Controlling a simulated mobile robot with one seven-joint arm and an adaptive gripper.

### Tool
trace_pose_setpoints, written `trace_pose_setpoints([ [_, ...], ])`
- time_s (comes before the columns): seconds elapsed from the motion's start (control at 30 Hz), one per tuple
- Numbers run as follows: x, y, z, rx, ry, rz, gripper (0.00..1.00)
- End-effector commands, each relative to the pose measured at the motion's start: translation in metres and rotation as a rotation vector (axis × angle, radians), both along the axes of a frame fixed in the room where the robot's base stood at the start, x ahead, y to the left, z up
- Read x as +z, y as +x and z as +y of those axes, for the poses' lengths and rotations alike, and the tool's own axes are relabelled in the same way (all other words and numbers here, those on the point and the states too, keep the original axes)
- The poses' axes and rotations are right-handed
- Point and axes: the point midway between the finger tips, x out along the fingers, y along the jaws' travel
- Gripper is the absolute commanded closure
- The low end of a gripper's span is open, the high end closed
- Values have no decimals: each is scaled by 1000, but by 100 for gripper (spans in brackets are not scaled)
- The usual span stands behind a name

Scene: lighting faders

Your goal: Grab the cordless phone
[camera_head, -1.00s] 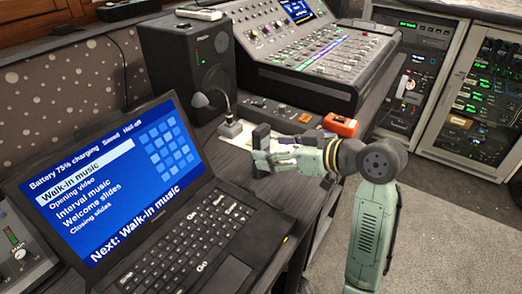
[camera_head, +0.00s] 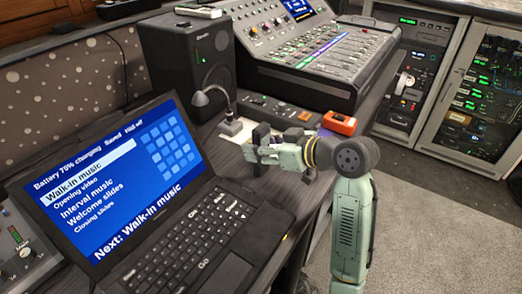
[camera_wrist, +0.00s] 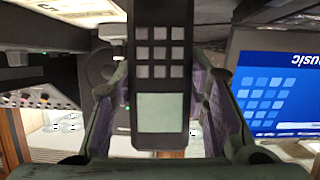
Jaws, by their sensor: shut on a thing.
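The cordless phone (camera_wrist: 160,55) is dark, with a grid of grey keys and a pale greenish screen, and it fills the middle of the wrist view. My gripper (camera_wrist: 160,100) is shut on it, with one finger at each side. In the head view the phone (camera_head: 261,132) stands upright, and my gripper (camera_head: 262,153) lies across its middle and hides part of it. Whether its lower end touches the desk is hard to tell.
An open laptop (camera_head: 205,225) stands on the desk at the front left. A speaker (camera_head: 185,55), a gooseneck lamp (camera_head: 215,97), a mixing console (camera_head: 320,60) and an orange box (camera_head: 339,123) are behind my gripper. Equipment racks stand at the right, beyond clear floor.

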Motion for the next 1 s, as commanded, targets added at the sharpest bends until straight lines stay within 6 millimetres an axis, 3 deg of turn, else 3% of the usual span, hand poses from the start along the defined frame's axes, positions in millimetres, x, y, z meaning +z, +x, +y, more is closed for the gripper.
trace_pose_setpoints([
  [0.4, 0, 0, 0, 0, 1, -1, 91],
  [0.77, 5, 0, 0, 0, -1, -1, 91],
  [1.0, 32, 0, 0, 1, -4, -5, 91],
])
